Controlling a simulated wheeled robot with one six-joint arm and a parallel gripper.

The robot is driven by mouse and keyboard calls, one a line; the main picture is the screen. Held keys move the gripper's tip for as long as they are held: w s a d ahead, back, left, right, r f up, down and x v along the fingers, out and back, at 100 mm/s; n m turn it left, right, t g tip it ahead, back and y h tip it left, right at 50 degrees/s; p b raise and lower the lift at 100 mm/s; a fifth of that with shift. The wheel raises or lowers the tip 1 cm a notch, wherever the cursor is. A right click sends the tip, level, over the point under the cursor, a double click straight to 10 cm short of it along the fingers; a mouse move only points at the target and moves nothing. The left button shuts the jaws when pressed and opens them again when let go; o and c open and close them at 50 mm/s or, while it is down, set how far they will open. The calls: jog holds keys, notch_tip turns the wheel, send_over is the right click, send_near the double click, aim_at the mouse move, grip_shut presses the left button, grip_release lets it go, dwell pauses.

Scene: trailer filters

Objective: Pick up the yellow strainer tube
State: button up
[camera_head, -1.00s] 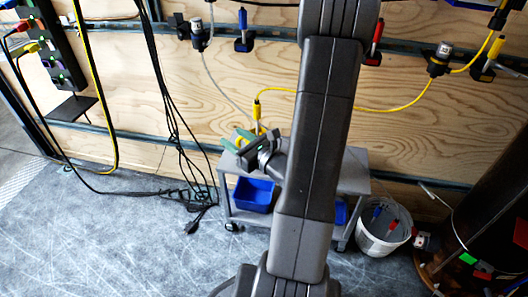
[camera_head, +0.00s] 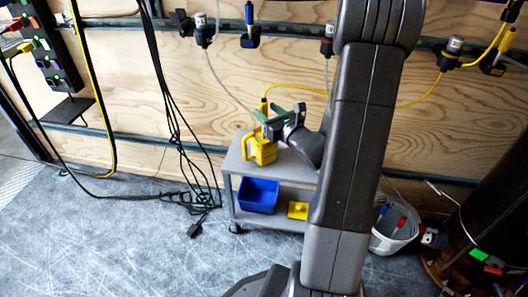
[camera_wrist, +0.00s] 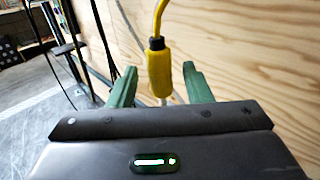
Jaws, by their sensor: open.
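A yellow strainer tube (camera_wrist: 159,76) with a black collar hangs upright from a yellow hose in the wrist view. In the head view, its top (camera_head: 263,104) shows just above the cart, partly hidden by my gripper. My gripper (camera_head: 278,112) is open, with green fingers. In the wrist view, the fingers of my gripper (camera_wrist: 162,84) stand on either side of the tube, with a visible gap on each side. I cannot tell how far ahead of the fingertips the tube is.
A grey cart (camera_head: 237,165) carries a yellow container (camera_head: 261,150), with a blue bin (camera_head: 258,195) on its lower shelf. A white bucket (camera_head: 388,241) stands at the right near a dark drum (camera_head: 472,225). Black cables (camera_head: 185,150) hang at the left. A plywood wall stands close behind.

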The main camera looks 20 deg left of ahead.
jog(key=shift+x, duration=1.1)
grip_shut()
